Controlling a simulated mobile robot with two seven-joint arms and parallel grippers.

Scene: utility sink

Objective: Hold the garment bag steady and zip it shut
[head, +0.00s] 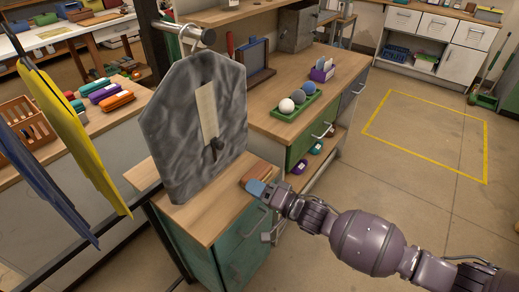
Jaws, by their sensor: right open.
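The grey garment bag (175,130) hangs from a metal rail by a hanger, above the near wooden counter. It has a pale strip (207,112) down its front, with a dark zip pull (217,146) near the strip's lower end. My right gripper (255,187) comes in from the right, low and to the right of the bag. It is open and apart from the bag, in front of a small brown block (259,170) on the counter. I cannot tell whether it touches the block. My left gripper is not in view.
The near counter (203,217) stands over green drawers. Dark blue and yellow garments (70,130) hang at the left. A green tray (294,110) with balls sits on the counter behind the bag. The floor at the right is open, with a yellow marked outline (430,118).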

